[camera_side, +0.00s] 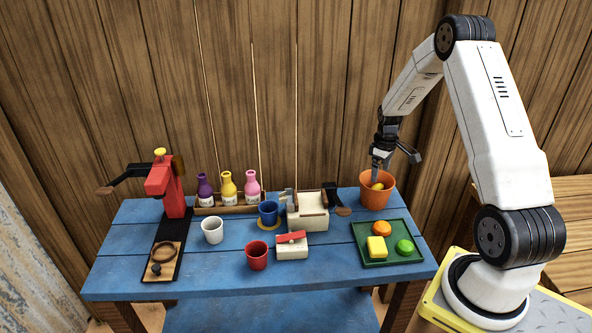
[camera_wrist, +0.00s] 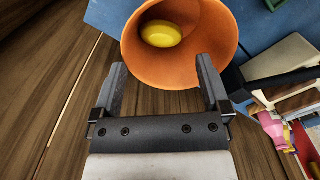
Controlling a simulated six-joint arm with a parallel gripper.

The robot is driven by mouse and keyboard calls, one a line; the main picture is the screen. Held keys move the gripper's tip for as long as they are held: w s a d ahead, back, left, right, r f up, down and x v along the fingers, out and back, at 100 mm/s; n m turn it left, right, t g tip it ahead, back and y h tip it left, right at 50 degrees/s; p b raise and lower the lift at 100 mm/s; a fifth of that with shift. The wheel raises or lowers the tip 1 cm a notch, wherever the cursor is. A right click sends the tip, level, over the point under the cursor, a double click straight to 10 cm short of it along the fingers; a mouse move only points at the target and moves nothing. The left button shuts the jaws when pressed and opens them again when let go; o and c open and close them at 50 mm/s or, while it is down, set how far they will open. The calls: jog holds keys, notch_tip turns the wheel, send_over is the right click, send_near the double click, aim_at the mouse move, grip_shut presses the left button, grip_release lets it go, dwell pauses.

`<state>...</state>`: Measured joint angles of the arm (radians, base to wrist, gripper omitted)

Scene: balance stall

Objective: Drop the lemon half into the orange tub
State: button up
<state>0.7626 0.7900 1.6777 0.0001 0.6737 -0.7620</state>
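The orange tub (camera_side: 377,199) stands at the back right of the blue table. A yellow piece that looks like the lemon half (camera_side: 377,187) lies inside it. In the wrist view, the yellow piece (camera_wrist: 161,34) rests deep in the orange tub (camera_wrist: 186,72), with its rounded side showing. My gripper (camera_side: 397,169) is at the tub's rim, with one finger over the opening in the side view. In the wrist view my gripper (camera_wrist: 160,62) has its fingers wide apart, with nothing between them. Whether a finger touches the rim is unclear.
A green tray (camera_side: 377,261) in front of the tub holds an orange fruit, a green fruit and a yellow block. A cream box (camera_side: 308,217) with a dark handle stands left of the tub. Cups, bottles and a red press (camera_side: 165,187) stand farther left.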

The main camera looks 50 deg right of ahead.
jog(key=shift+r, duration=0.15)
notch_tip(320, 180, up, 8)
jog(key=shift+f, duration=0.2)
dwell(0.5)
jog(key=shift+a, duration=0.1)
dwell(0.3)
jog(key=w+a+r+t, duration=0.1)
jog(key=w+a+r, duration=0.1)
jog(key=a, duration=1.5)
jog(key=s+a, duration=0.4)
jog(key=a, duration=0.4)
jog(key=s+a+t, duration=0.1)
jog(key=s+a, duration=0.3)
jog(key=a, duration=0.4)
jog(key=shift+s+t, duration=0.3)
jog(key=shift+s, duration=0.05)
